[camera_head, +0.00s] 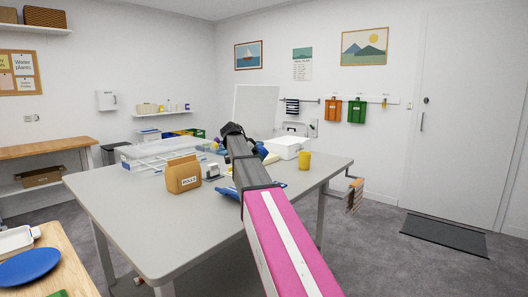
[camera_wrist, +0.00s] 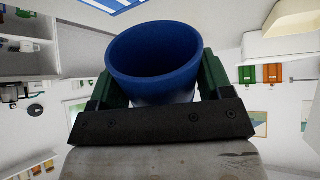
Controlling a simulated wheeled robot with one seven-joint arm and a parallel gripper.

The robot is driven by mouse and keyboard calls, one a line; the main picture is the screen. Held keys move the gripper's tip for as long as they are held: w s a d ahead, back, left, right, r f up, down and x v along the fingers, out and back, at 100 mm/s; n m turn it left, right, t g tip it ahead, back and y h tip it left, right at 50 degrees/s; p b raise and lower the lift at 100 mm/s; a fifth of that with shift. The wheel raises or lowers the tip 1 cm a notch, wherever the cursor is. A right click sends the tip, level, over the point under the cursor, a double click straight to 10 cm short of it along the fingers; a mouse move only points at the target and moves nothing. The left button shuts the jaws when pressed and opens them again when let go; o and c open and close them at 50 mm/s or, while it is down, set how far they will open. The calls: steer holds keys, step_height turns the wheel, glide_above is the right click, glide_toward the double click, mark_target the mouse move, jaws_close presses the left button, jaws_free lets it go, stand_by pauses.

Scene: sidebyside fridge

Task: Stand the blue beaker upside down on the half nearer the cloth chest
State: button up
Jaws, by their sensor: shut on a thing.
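The blue beaker (camera_wrist: 155,55) fills the middle of the wrist view, its open mouth showing its dark blue inside. My gripper (camera_wrist: 158,84) is shut on it, with one green finger on each side of its wall. In the head view my gripper (camera_head: 232,130) is a dark shape above the far part of the grey table (camera_head: 130,205). The beaker cannot be made out clearly there. I cannot tell from these views which way up the beaker is in the room. I cannot pick out the cloth chest or the half near it for certain.
On the table are a brown paper bag (camera_head: 183,174), a clear rack (camera_head: 160,152), a white box (camera_head: 287,147) and a yellow cup (camera_head: 305,160). A blue thing (camera_head: 227,192) lies partly behind my arm. The table's front left is bare.

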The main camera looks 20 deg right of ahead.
mark_target(264, 150)
steer(key=s+d+r+h, duration=0.1)
steer(key=r, duration=0.1)
steer(key=s+d+r+h, duration=0.1)
steer(key=d+r, duration=0.1)
steer(key=shift+s+d+t+h, duration=0.2)
steer(key=shift+d+t+h, duration=0.1)
steer(key=shift+a, duration=0.1)
steer(key=shift+f, duration=5.05)
steer(key=shift+f, duration=0.5)
steer(key=o, duration=1.3)
steer(key=v, duration=1)
steer(key=shift+s+a+r, duration=0.1)
steer(key=shift+a+r, duration=0.1)
steer(key=shift+a, duration=0.15)
